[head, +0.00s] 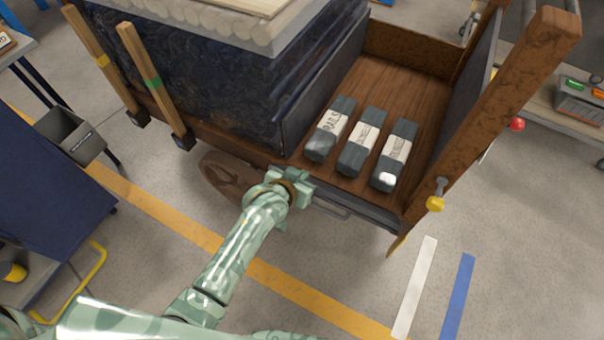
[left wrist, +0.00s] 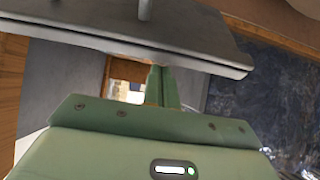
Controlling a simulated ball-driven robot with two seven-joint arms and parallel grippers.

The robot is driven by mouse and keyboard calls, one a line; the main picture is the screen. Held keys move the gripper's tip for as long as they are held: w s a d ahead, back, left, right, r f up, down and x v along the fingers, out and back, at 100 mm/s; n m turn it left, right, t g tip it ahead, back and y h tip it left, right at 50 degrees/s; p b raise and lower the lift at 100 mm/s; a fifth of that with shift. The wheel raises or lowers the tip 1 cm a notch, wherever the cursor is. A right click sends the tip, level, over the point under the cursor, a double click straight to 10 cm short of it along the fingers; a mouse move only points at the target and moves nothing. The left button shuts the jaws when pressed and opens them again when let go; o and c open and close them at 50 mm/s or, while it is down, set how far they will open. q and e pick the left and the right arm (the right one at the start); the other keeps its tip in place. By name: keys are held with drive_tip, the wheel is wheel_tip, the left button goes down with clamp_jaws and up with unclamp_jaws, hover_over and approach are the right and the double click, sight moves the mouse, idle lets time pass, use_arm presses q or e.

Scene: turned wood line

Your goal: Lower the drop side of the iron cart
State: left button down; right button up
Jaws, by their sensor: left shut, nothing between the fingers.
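The brown iron cart (head: 412,95) stands at the upper right with a wood-plank bed. A narrow dark grey side panel with a bar handle (head: 333,211) runs along its near edge; I cannot tell its exact tilt. A yellow-ended pin (head: 435,203) sits by the right corner post (head: 490,115). My left gripper (head: 298,186) is at the left end of the near edge, close to the handle. In the left wrist view its fingers (left wrist: 161,86) are shut and empty, beneath a grey rimmed panel (left wrist: 140,45); contact is unclear. My right gripper is out of view.
Three dark bundles with pale labels (head: 361,147) lie on the bed. A large dark block (head: 190,75) fills its left part. A red knob (head: 517,124) shows beyond the post. A blue cabinet (head: 45,205) stands left.

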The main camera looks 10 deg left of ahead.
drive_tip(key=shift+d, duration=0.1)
